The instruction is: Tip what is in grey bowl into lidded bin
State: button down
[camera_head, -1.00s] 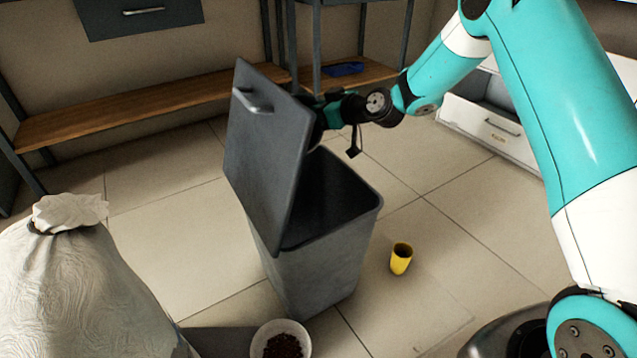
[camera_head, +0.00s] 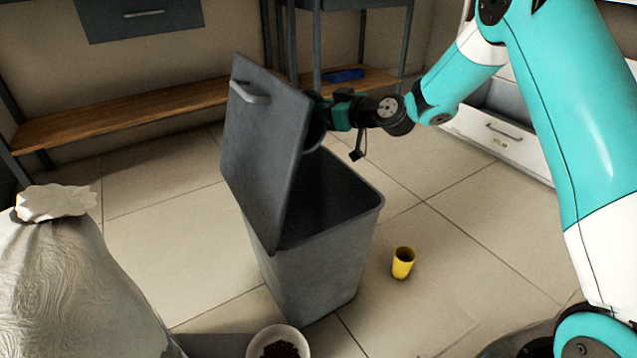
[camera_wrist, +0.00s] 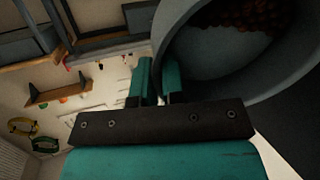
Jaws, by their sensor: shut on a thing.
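The lidded bin (camera_head: 310,265) is a tall grey bin standing on the floor. Its lid (camera_head: 262,150) is swung up at the left, and the mouth is open. My gripper (camera_head: 330,114) is at the lid's far right edge, above the bin's back side, with its tips partly hidden by the lid. It is shut on the wall of the grey bowl (camera_wrist: 210,95), between two teal fingers (camera_wrist: 160,80). Reddish-brown round pieces (camera_wrist: 250,15) lie inside the bowl. In the head view only a sliver of the bowl (camera_head: 315,130) shows past the lid.
A white bowl (camera_head: 258,343) with dark bits stands in front of the bin. A yellow cup (camera_head: 403,263) is on the floor to its right. A tied pale sack (camera_head: 70,285) stands at the left. A wooden shelf (camera_head: 120,115) runs along the back wall.

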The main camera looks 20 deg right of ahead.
jog(key=shift+s+d+r+t+y+b, duration=0.1)
jog(key=shift+s+d+t+y+b, duration=0.55)
jog(key=shift+b, duration=1.85)
